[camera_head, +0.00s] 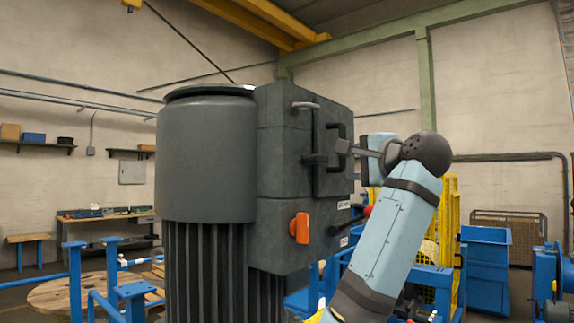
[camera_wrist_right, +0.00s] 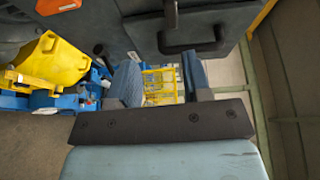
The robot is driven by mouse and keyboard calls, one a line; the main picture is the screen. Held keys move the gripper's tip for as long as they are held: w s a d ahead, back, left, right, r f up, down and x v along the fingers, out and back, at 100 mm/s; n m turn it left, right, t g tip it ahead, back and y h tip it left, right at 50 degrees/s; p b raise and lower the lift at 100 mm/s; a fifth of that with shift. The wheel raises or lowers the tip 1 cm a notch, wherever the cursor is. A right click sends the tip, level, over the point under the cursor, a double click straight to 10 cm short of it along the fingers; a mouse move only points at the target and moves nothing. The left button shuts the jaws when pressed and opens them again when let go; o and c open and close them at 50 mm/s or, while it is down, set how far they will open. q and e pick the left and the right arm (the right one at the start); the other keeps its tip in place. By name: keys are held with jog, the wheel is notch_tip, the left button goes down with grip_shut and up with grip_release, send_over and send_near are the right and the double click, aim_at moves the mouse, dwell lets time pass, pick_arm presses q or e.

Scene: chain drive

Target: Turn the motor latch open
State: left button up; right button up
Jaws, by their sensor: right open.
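The motor is a large dark grey ribbed cylinder (camera_head: 205,160) with a dark box (camera_head: 285,150) on its right. A black handle (camera_head: 335,130) stands on the box's right side; I take it for the latch, but cannot be sure. In the right wrist view a black handle (camera_wrist_right: 190,42) is on the dark panel beyond the fingers. My right gripper (camera_head: 358,150) is beside the handle, partly hidden by its own arm. In the wrist view its blue-grey fingers (camera_wrist_right: 160,82) are apart with nothing between them; contact with the handle cannot be told. My left gripper is not in view.
An orange knob (camera_head: 300,228) sits on the box's lower front. Yellow fencing (camera_head: 450,215) and a blue bin (camera_head: 486,258) stand behind my right arm. A blue frame (camera_head: 75,285) and a wooden reel (camera_head: 65,297) are at the lower left.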

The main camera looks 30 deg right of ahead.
aim_at(323, 158)
jog(key=w+p, duration=0.1)
jog(key=w, duration=0.3)
jog(key=w+r+p, duration=0.1)
jog(key=w+p, duration=0.1)
jog(key=w, duration=0.1)
jog(key=w+p, duration=0.1)
jog(key=w, duration=0.3)
jog(key=shift+w+r, duration=0.3)
jog(key=shift+r, duration=0.05)
jog(key=shift+w+a+p, duration=0.1)
jog(key=shift+w+p, duration=0.25)
jog(key=shift+w, duration=0.2)
jog(key=shift+w+f, duration=0.15)
jog(key=shift+w, duration=0.05)
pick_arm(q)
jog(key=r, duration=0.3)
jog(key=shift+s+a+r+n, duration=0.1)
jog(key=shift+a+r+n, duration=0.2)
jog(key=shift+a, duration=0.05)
pick_arm(e)
grip_shut()
